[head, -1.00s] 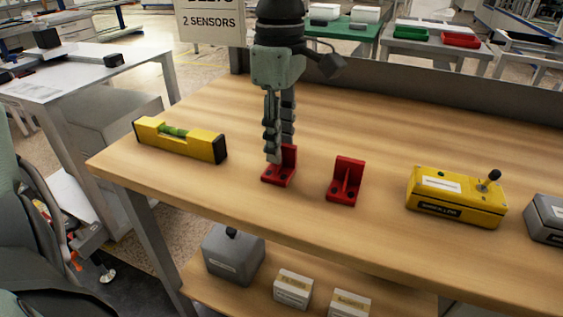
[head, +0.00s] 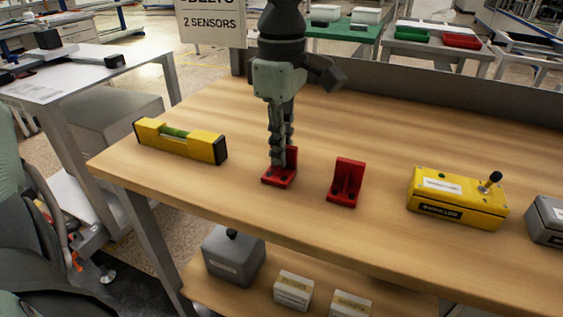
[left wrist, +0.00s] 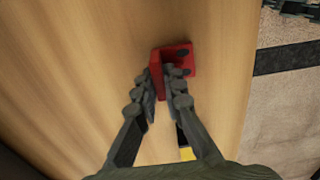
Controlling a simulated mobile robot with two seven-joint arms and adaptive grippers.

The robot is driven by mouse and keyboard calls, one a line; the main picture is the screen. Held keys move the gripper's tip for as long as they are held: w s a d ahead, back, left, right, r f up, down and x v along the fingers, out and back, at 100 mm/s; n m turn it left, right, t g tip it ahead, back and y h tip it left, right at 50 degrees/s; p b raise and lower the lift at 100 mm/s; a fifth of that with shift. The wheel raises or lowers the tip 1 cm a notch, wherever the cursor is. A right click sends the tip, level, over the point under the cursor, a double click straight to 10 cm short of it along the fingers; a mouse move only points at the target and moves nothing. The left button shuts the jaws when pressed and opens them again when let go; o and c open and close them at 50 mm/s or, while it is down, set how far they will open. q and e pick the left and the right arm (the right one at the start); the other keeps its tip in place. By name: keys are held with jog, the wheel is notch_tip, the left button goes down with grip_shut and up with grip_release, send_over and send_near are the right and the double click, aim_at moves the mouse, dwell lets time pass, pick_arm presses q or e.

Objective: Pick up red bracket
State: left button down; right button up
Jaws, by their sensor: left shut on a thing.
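Two red brackets are on the wooden table. My left gripper (head: 283,160) is shut on the upright plate of the left red bracket (head: 278,178), whose base appears to rest on the tabletop. In the left wrist view, the fingers (left wrist: 162,82) close on either side of the plate of this red bracket (left wrist: 183,60), and its base shows to the right. Part of the plate is hidden by the fingers. The other red bracket (head: 346,182) stands upright to the right, apart from the gripper. My right gripper is in neither view.
A yellow spirit level (head: 180,141) lies to the left on the table (head: 240,207). A yellow box (head: 457,197) with a knob and a grey box (head: 545,218) stand to the right. A low ledge (head: 400,92) runs along the back. The lower shelf holds several boxes.

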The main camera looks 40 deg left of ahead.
pick_arm(q)
jog(key=shift+r, duration=0.1)
jog(key=shift+r, duration=0.65)
notch_tip(320, 180, up, 3)
jog(key=shift+w, duration=0.1)
jog(key=w+a+r, duration=0.1)
jog(key=a+r, duration=0.5)
jog(key=a, duration=0.5)
jog(key=shift+w+a+r, duration=0.2)
jog(key=shift+w+r, duration=0.05)
jog(key=shift+w, duration=0.15)
